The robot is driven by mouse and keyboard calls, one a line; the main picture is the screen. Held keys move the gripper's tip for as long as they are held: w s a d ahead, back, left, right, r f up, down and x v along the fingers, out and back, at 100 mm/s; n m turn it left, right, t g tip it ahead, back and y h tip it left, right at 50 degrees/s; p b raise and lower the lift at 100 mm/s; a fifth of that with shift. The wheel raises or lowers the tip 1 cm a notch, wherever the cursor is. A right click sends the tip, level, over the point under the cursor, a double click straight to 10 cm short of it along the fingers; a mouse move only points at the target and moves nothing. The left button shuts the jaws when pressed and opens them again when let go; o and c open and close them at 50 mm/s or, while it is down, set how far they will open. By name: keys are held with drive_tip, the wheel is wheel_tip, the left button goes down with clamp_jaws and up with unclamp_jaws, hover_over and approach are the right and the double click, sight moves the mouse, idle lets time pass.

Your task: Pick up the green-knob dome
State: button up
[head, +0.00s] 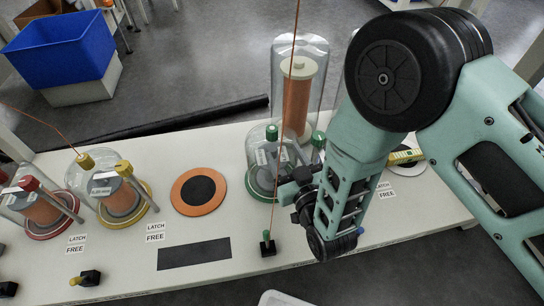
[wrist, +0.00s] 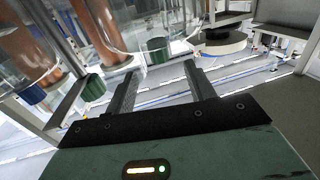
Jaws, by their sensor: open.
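The green-knob dome (head: 258,150) is a clear glass cover with a green knob (head: 272,132) on a green-rimmed base, right of the middle of the table in the head view. A second green knob (head: 318,140) shows to its right. In the wrist view, a green knob (wrist: 157,48) lies just beyond and between the fingertips, and another (wrist: 88,87) is left of them. I cannot match these knobs surely across views. My gripper (wrist: 162,66) is open, with nothing visible between its fingers. In the head view its fingertips are hidden or too dark to make out beside the dome.
A tall glass cover (head: 318,65) over a copper cylinder stands behind. An orange disc (head: 182,202) with a black centre, a yellow-knob dome (head: 92,166) and a red-knob unit (head: 31,183) are left. A green-topped connector (head: 267,246) stands in front. A thin cord crosses near my gripper.

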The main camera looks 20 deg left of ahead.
sight(274, 137)
drive_tip(key=shift+x, duration=0.9)
drive_tip(key=b+x, duration=0.2)
drive_tip(key=x, duration=0.1)
drive_tip(key=b+x, duration=0.1)
drive_tip(key=shift+w+a+f+b, duration=0.1)
drive_tip(key=shift+w+f+b, duration=0.1)
drive_tip(key=shift+f+b, duration=0.2)
drive_tip(key=shift+w+a+r, duration=0.15)
drive_tip(key=shift+w+a, duration=0.2)
drive_tip(key=shift+w, duration=0.05)
clamp_jaws()
